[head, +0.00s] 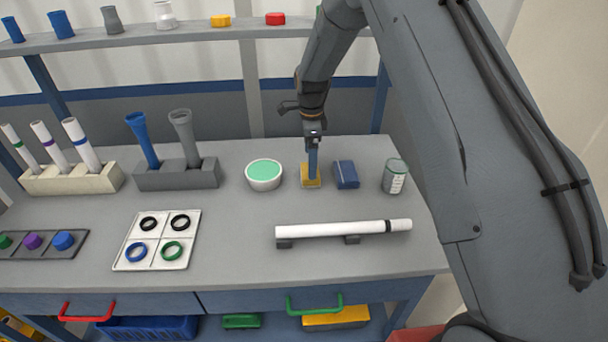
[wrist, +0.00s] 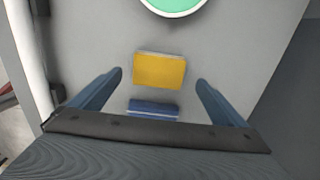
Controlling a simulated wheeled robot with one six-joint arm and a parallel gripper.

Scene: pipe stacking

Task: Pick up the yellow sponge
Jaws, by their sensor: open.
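The yellow sponge (head: 311,183) lies on the grey bench, between the bowl and a blue block in the head view. It shows whole as a yellow rectangle in the wrist view (wrist: 159,70). My gripper (head: 312,172) is over the sponge in the head view and hides part of it. In the wrist view my gripper's two blue fingers (wrist: 160,77) are spread wide with the sponge between and slightly beyond their tips. Nothing is held. I cannot tell the exact height of the fingertips above the sponge.
A blue block (head: 346,174) lies close right of the sponge, and a bowl with green contents (head: 264,185) stands left. A labelled grey can (head: 395,176) is farther right. A white pipe (head: 343,229) rests on supports in front. The bench between sponge and pipe is clear.

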